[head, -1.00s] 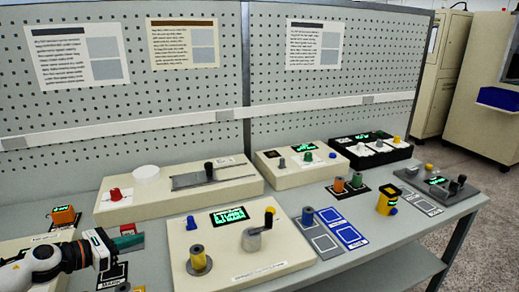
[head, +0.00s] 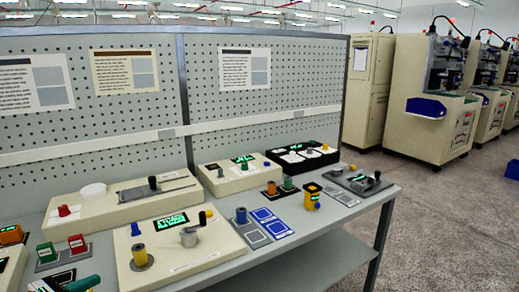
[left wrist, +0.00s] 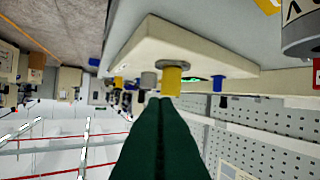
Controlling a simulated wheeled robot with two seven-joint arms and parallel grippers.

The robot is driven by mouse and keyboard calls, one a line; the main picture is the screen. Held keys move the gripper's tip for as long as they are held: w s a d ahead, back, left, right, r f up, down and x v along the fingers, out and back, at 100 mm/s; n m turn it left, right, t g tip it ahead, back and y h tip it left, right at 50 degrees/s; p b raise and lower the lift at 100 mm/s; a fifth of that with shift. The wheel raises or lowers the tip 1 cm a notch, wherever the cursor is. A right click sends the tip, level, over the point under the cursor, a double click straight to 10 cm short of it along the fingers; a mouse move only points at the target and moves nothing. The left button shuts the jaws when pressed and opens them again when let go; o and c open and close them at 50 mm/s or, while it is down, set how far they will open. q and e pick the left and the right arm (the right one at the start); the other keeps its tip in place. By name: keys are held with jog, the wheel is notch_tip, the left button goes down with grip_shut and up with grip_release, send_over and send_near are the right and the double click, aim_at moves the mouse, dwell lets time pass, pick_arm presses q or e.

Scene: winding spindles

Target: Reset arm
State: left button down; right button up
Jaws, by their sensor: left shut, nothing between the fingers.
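My left gripper (head: 82,284) shows only as dark green fingertips at the bottom left edge of the head view. In the left wrist view its green fingers (left wrist: 160,105) are pressed together with nothing between them. The winding box (head: 185,250) stands on the table to the right of the fingertips. In the left wrist view the box (left wrist: 185,48) appears upside down beyond the fingers. My right gripper is in neither view.
A long cream box (head: 120,205) lies behind, before the pegboard (head: 100,120). Open floor (head: 440,220) and machines (head: 430,100) lie right.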

pick_arm(q)
jog(key=f+n, duration=0.1)
jog(key=n, duration=0.1)
jog(key=w+d+f+n+t, duration=0.1)
jog(key=n, duration=0.1)
jog(key=shift+d+f+y, duration=0.2)
jog(key=shift+y, duration=0.2)
jog(key=s+d+f+n+g+y, duration=0.2)
jog(key=s+d+f+n+g, duration=0.3)
jog(key=s+n, duration=0.55)
jog(key=s+d+f+n+g+y, duration=0.2)
jog(key=s+d+f+n, duration=0.45)
jog(key=n, duration=0.65)
jog(key=s+d+f+n+g+y, duration=0.2)
jog(key=s+d+f+n+g, duration=0.3)
jog(key=s+n, duration=0.65)
notch_tip(320, 180, down, 25)
jog(key=s, duration=0.2)
jog(key=s+a+f+g, duration=0.1)
jog(key=s+a+f, duration=0.1)
jog(key=s+f, duration=1.2)
jog(key=shift+s+f+y, duration=0.3)
jog(key=shift+s+f, duration=0.1)
jog(key=shift+s, duration=0.3)
